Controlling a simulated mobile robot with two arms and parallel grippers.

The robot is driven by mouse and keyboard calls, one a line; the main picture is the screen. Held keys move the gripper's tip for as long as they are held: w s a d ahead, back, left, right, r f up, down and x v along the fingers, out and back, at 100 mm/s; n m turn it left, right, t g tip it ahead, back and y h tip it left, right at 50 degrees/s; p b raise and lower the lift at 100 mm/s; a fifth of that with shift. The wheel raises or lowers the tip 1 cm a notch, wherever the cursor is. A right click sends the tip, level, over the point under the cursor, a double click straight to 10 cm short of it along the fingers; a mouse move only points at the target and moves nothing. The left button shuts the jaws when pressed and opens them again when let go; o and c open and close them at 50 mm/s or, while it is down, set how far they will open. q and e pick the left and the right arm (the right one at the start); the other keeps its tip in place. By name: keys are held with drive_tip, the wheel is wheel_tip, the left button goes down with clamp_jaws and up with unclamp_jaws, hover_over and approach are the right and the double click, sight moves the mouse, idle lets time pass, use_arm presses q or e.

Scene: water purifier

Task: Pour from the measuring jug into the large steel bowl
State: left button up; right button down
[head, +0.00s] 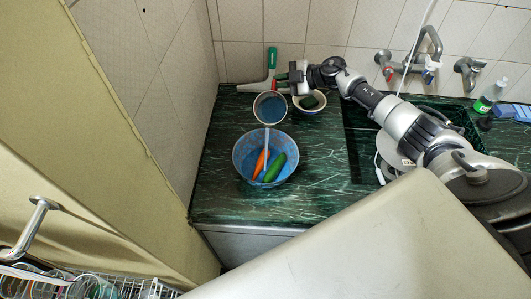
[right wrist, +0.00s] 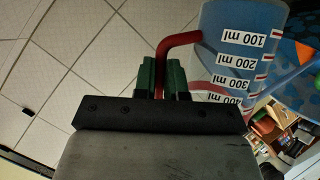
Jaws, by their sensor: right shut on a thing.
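The measuring jug (head: 271,107) is tilted, with its open mouth facing the camera, above the back edge of the large steel bowl (head: 239,158). A pale streak (head: 266,139), like poured water, runs from the jug's lip down into the bowl. The bowl looks blue inside and holds an orange carrot (head: 260,164) and a green cucumber (head: 275,168). My right gripper (head: 291,79) is shut on the jug's red handle. In the right wrist view the gripper (right wrist: 162,82) grips the handle beside the blue jug (right wrist: 240,50) with its ml marks. My left gripper is out of view.
A small bowl (head: 302,107) with something dark green in it stands just right of the jug. A green and white tool (head: 271,62) stands by the back wall. Taps, a sink with a green rack (head: 450,118) and a bottle (head: 487,99) are at right. The front counter is clear.

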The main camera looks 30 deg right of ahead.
sight(279, 97)
drive_tip(key=shift+s+a+f, duration=0.1)
drive_tip(key=shift+s, duration=0.15)
drive_tip(key=shift+a+n+b, duration=0.15)
drive_tip(key=shift+n+b, duration=0.15)
drive_tip(key=shift+b, duration=0.05)
drive_tip(key=shift+s+t, duration=0.15)
drive_tip(key=shift+t, duration=0.15)
drive_tip(key=shift+a, duration=0.15)
drive_tip(key=shift+s+a+n+h+b, duration=0.1)
drive_tip(key=shift+s+n+h+b, duration=0.2)
drive_tip(key=shift+n+b, duration=0.2)
idle(0.5)
drive_tip(key=shift+s+a+r+n+t+b, duration=0.2)
drive_tip(key=shift+s+a+n+t+b, duration=0.25)
drive_tip(key=shift+s+n+t+b, duration=0.25)
idle(1.1)
drive_tip(key=shift+s+a+r+n+t+h+b, duration=0.35)
drive_tip(key=shift+s+a+r+n, duration=0.2)
drive_tip(key=shift+r, duration=0.2)
idle(0.6)
